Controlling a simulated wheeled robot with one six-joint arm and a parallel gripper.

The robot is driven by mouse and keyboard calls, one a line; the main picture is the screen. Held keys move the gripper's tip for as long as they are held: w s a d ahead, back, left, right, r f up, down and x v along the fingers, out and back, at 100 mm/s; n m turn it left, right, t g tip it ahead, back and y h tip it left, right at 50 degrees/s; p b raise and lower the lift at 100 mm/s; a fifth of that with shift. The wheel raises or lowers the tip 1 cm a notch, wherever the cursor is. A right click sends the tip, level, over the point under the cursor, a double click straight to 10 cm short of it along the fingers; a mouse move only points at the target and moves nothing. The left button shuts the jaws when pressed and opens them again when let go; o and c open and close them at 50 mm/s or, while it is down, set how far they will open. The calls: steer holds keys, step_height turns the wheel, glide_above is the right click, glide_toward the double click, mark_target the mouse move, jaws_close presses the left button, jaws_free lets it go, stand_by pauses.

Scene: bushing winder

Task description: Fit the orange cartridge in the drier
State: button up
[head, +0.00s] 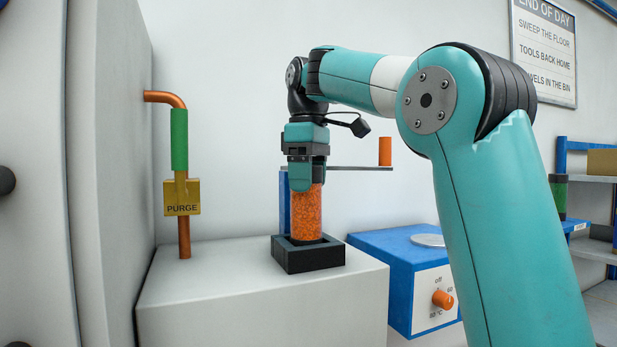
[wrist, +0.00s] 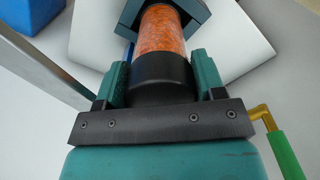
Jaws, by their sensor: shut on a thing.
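The orange cartridge (head: 307,212) is a clear cylinder of orange grains with a black cap (wrist: 160,75). It stands upright. Its lower end is inside the dark square socket (head: 308,259) on top of the grey block; I cannot tell how deep it sits. My gripper (head: 305,172) points straight down and is shut on the cartridge's cap from above. In the wrist view, its teal fingers flank the black cap, and the orange body (wrist: 163,30) runs on into the socket's dark rim (wrist: 127,14).
A copper pipe with a green sleeve and a yellow PURGE tag (head: 182,197) rises left of the socket. A metal arm with an orange knob (head: 385,151) reaches out behind my gripper. A blue hotplate (head: 405,262) stands to the right. A shelf (head: 590,180) is at far right.

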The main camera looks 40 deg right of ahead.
steer(key=shift+f+b, duration=0.5)
steer(key=shift+f, duration=0.3)
steer(key=o, duration=1.6)
steer(key=shift+r, duration=0.1)
step_height(320, 180, up, 12)
steer(key=p, duration=0.6)
